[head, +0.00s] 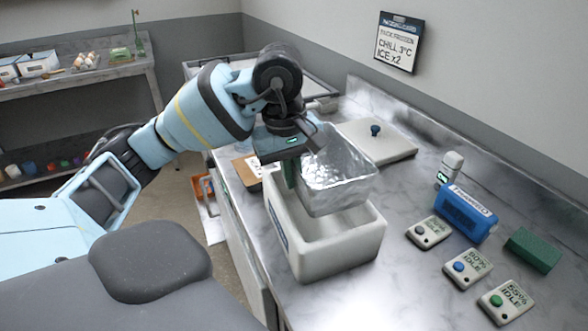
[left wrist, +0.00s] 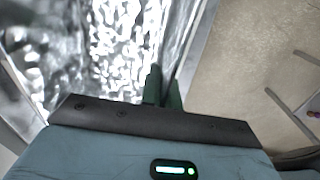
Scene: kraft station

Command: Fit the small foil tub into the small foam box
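The small foil tub (head: 345,172) is a shiny silver, open-topped tray. It hangs slightly tilted over the white open foam box (head: 345,252), with its lower part at the box's opening. My left gripper (head: 291,178) is at the tub's left side, its green fingers closed on the tub's wall. In the left wrist view the fingers (left wrist: 163,88) pinch the edge of the foil tub (left wrist: 85,45). The tub hides the far part of the box's inside; whether it touches the box's walls I cannot tell. My right gripper is not in view.
A pale lid with a blue knob (head: 377,142) lies behind the box. To the right are a blue pack (head: 465,213), a green block (head: 533,250), a small white bottle (head: 450,166) and several display units (head: 467,268).

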